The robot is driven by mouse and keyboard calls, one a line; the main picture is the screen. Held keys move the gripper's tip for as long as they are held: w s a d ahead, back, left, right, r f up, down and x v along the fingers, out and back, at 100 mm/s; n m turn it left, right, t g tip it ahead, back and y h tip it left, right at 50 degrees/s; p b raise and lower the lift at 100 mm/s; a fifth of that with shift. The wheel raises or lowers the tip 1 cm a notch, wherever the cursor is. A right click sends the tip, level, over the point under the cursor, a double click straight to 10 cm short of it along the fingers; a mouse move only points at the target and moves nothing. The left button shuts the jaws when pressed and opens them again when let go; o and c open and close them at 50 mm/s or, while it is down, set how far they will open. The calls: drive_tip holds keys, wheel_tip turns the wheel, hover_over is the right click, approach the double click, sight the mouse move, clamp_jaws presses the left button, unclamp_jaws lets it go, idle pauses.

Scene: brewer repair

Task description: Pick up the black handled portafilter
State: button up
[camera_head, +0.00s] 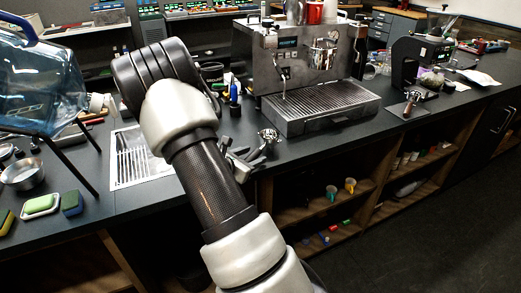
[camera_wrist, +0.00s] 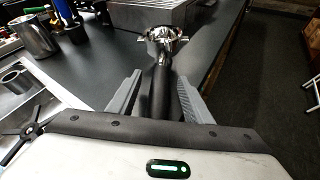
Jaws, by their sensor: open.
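A portafilter with a black handle and a chrome head lies on the dark counter near its front edge. In the wrist view its chrome head (camera_wrist: 163,40) points away from me and its black handle (camera_wrist: 161,92) runs back toward my gripper. My gripper (camera_wrist: 157,84) is open, with one grey finger on each side of the handle and a visible gap to each. In the head view the chrome head (camera_head: 268,135) shows just right of my gripper (camera_head: 240,155). My arm hides part of the counter there, and the handle is mostly hidden.
The espresso machine (camera_head: 300,62) with its drip tray (camera_head: 318,112) stands behind the portafilter. A second portafilter (camera_head: 411,98) lies by a grinder (camera_head: 420,55) at the right. A metal cup (camera_wrist: 38,38) and a smaller canister (camera_wrist: 17,78) stand left of my gripper.

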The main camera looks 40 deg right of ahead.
sight(253, 154)
drive_tip(key=shift+w+d+f, duration=0.1)
drive_tip(key=shift+d, duration=0.2)
clamp_jaws()
wheel_tip(253, 154, up, 10)
drive_tip(key=shift+r+p, duration=0.1)
drive_tip(key=shift+p, duration=0.35)
idle(0.3)
drive_tip(key=c, duration=1)
unclamp_jaws()
clamp_jaws()
